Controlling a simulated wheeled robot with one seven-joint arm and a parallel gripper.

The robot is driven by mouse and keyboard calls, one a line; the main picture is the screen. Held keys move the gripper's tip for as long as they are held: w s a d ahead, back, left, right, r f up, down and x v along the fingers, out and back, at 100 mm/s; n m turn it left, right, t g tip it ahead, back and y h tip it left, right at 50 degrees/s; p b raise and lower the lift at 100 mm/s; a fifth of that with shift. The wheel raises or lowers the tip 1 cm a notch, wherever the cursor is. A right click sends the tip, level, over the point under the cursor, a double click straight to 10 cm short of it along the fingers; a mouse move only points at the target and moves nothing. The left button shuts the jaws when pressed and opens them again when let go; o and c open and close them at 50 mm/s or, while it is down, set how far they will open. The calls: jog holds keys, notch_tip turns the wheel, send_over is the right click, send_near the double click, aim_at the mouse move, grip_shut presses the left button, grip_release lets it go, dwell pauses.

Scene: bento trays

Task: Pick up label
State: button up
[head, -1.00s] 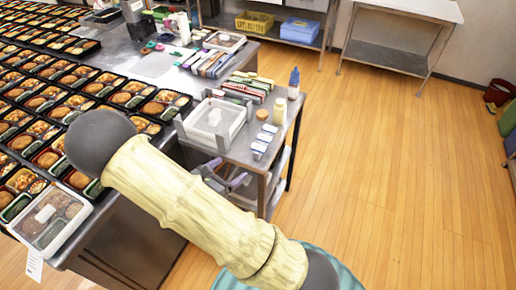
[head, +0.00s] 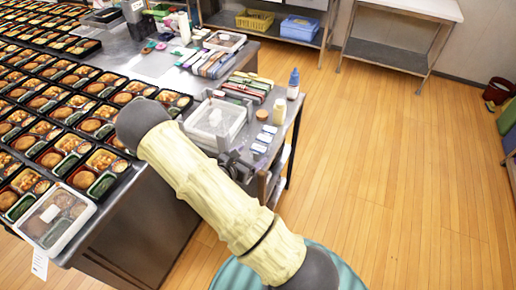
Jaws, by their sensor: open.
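Small white-and-blue label stacks (head: 265,138) lie in a row on the steel side table, right of a white tray. My gripper (head: 240,166) is a small dark shape at the table's front edge, just left of and below the nearest label stack (head: 259,148). It is open, and I see nothing held in it. My cream-sleeved arm hides part of it, and its fingertips are hard to make out. I cannot tell whether it touches the table or the labels.
The white tray (head: 241,110) stands beside my gripper. Bottles (head: 293,84), a round brown-topped jar (head: 262,114) and stacked coloured items (head: 247,88) stand behind the labels. Filled bento trays (head: 98,125) cover the left table. Wooden floor is clear at right.

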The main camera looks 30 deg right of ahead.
aim_at(258, 149)
jog(key=shift+w+a+p+x, duration=0.15)
jog(key=shift+p+x, duration=0.35)
jog(key=shift+x, duration=0.85)
jog(key=shift+w+a+p+x, duration=0.15)
jog(key=shift+p+x, duration=0.35)
jog(key=shift+x, duration=0.8)
jog(key=shift+f, duration=0.15)
jog(key=c, duration=1)
